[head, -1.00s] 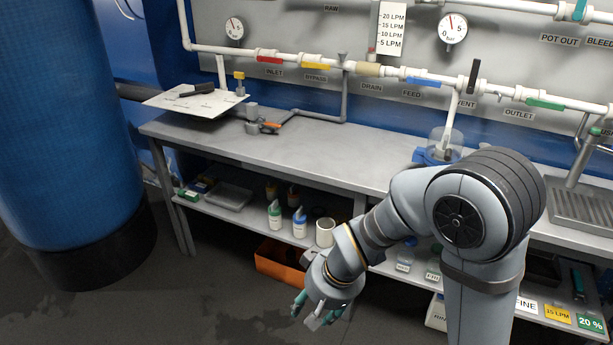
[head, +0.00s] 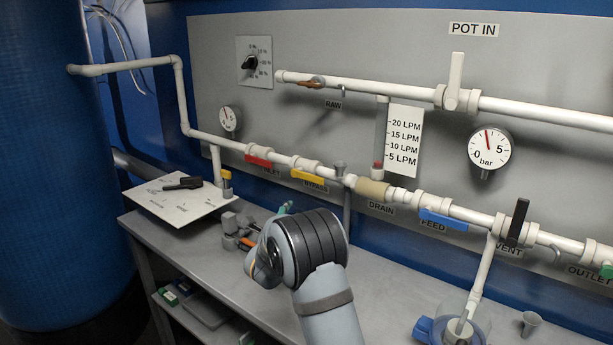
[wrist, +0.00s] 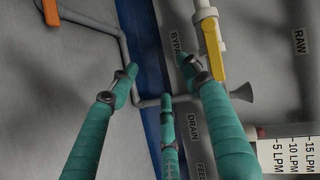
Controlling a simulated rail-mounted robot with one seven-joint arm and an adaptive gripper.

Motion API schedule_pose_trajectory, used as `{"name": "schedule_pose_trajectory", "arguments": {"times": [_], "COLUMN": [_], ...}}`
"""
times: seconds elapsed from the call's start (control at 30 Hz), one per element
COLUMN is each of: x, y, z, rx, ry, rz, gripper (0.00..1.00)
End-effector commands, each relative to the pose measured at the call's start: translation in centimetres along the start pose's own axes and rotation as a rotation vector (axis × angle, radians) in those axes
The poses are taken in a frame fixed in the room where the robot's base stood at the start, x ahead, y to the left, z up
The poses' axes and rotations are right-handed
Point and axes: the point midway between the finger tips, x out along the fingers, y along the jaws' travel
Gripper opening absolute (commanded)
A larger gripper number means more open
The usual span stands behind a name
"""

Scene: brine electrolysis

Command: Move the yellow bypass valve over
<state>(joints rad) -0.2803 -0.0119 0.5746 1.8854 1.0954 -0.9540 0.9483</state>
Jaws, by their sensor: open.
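The yellow bypass valve handle (head: 309,178) lies along the white pipe on the panel, between the red inlet handle and the drain fitting. In the wrist view the yellow handle (wrist: 213,48) is at the upper right, beside the BYPASS label. My gripper (wrist: 160,82) shows three teal fingers spread open with nothing between them. Its right finger is closest to the yellow handle in the picture; contact cannot be confirmed. In the head view, my arm mostly hides the gripper, with only a teal fingertip (head: 285,208) showing below the yellow handle.
The red inlet handle (head: 258,161) is to the left on the same pipe. The blue feed handle (head: 443,220) and black vent handle (head: 517,222) are to the right. A grey funnel-shaped fitting (wrist: 240,94) is near my right finger. The bench (head: 380,290) is below.

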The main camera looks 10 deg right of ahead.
Motion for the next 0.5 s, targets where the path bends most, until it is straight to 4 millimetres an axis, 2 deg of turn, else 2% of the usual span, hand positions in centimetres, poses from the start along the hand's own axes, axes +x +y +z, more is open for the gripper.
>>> {"name": "schedule_pose_trajectory", "arguments": {"times": [0.1, 0.2, 0.3, 0.5], "x": [-0.2, -0.6, -0.8, -0.2], "y": [-1.9, -3.4, -4.6, -5.0], "z": [-2.9, -4.5, -5.2, -5.5], "rx": [0.131, 0.219, 0.289, 0.384], "ry": [0.100, 0.148, 0.162, 0.157], "rz": [-0.073, -0.136, -0.188, -0.204], "gripper": [0.48, 0.48, 0.48, 0.48]}}
